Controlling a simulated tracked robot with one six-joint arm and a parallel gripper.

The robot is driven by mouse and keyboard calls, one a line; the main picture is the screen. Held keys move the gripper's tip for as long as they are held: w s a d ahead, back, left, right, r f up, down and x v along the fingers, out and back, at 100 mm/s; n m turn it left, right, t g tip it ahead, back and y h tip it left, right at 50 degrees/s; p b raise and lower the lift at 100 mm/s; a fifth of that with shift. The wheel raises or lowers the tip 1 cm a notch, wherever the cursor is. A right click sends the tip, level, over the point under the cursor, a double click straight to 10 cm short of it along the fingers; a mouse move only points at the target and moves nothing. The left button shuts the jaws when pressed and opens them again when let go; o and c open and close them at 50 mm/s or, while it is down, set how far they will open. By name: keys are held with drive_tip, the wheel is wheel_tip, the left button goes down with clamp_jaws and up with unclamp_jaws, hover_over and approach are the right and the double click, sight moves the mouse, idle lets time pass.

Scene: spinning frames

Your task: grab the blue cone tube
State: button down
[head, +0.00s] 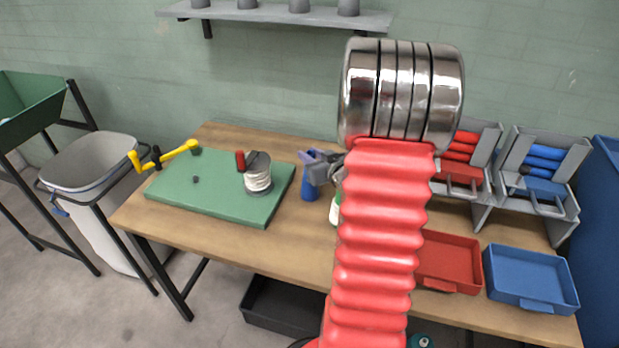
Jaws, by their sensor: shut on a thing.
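My gripper (316,166) is at the middle of the head view, left of my red bellows arm, which hides part of it. It is shut on a blue cone tube (309,190), whose lower part shows below the jaws. The tube looks upright, just right of the green board. I cannot tell whether its base touches the table or hangs a little above it.
A red tray (450,260), a blue tray (532,277) and grey racks (543,165) with red and blue tubes stand right on the wooden table (290,243). My arm hides the table's middle.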

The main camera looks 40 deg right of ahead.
drive_tip(key=shift+r, duration=0.15)
wheel_tip(320, 180, up, 28)
idle(0.8)
idle(0.5)
